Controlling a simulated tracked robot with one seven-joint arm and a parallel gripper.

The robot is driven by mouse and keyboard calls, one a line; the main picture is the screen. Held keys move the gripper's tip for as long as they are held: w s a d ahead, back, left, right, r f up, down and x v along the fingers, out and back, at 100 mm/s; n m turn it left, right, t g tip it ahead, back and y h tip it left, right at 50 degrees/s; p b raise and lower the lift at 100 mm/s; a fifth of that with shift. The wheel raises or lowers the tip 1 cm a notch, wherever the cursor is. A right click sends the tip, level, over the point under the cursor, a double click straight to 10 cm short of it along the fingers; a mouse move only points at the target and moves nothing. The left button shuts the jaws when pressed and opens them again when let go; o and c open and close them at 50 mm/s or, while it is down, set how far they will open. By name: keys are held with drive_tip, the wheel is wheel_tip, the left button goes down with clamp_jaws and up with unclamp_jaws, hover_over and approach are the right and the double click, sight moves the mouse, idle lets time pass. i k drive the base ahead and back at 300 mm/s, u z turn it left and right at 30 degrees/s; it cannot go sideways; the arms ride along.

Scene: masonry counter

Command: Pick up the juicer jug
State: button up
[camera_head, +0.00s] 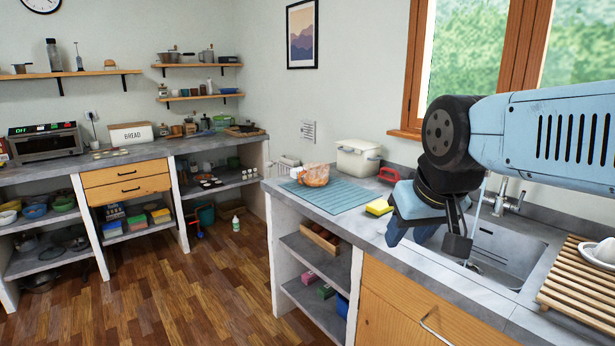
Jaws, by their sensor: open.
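A rounded orange, glassy-looking vessel (313,175) sits on a blue ribbed mat (345,192) on the near counter. It looks like the juicer jug, but it is too small here to be certain. My gripper (428,238) points down in front of the sink, to the right of the vessel and well apart from it. Its two fingers are spread, and I see nothing between them.
A yellow sponge (379,207) lies between the mat and my gripper. A cream lidded container (358,158) and a red-handled item (389,174) stand behind. The sink (508,250) and a wooden drying rack (580,285) are at right. The wooden floor (170,285) is mostly clear.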

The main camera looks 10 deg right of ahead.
sight(315, 174)
drive_tip(key=z, duration=0.05)
drive_tip(key=k, duration=1.2)
drive_tip(key=u, duration=0.55)
drive_tip(key=i, duration=1)
drive_tip(key=u, duration=0.55)
drive_tip(key=i, duration=2)
drive_tip(key=z, duration=1.25)
drive_tip(key=i, duration=0.7)
drive_tip(key=z, duration=0.35)
drive_tip(key=k, duration=0.15)
drive_tip(key=z, duration=0.2)
